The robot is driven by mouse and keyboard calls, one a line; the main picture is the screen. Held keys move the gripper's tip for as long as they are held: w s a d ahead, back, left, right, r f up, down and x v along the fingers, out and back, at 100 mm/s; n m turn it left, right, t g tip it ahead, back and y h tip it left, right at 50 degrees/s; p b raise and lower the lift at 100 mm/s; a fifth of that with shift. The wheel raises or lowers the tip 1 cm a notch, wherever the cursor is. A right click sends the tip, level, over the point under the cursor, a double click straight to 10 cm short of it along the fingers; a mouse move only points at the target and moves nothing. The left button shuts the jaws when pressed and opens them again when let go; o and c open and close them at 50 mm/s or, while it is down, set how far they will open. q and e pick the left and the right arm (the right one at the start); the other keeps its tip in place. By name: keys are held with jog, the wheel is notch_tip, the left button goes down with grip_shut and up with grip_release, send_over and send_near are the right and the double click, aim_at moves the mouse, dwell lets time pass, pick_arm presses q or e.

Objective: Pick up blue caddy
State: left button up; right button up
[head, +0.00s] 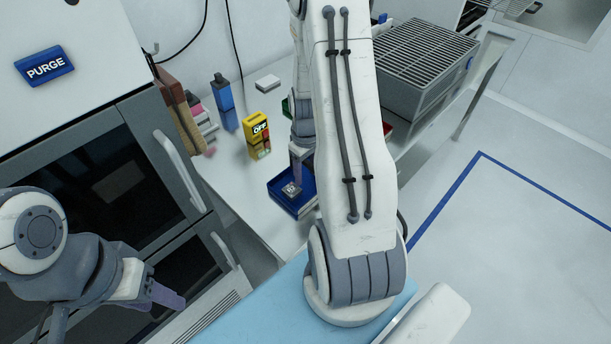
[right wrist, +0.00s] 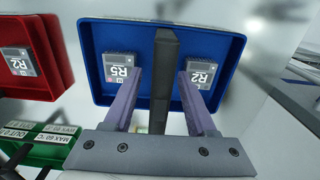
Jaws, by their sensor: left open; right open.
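The blue caddy (head: 283,202) sits on the white bench in the head view, partly hidden behind my right arm. In the right wrist view the blue caddy (right wrist: 227,72) is an open tray with a dark upright handle bar (right wrist: 165,75) across its middle. A grey chip marked R5 (right wrist: 122,72) lies left of the bar and one marked R2 (right wrist: 199,74) lies right. My right gripper (right wrist: 160,78) is open, with one purple finger on each side of the bar and a gap on both sides. My left gripper (head: 158,294) is open and empty at the lower left.
A red caddy (right wrist: 55,45) stands close beside the blue one, with a green caddy (right wrist: 50,157) near it. A yellow OFF box (head: 256,137) and a blue bottle (head: 224,103) stand further back. A grey slatted machine (head: 425,60) stands at the right.

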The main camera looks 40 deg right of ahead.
grip_shut()
jog(key=shift+r, duration=0.1)
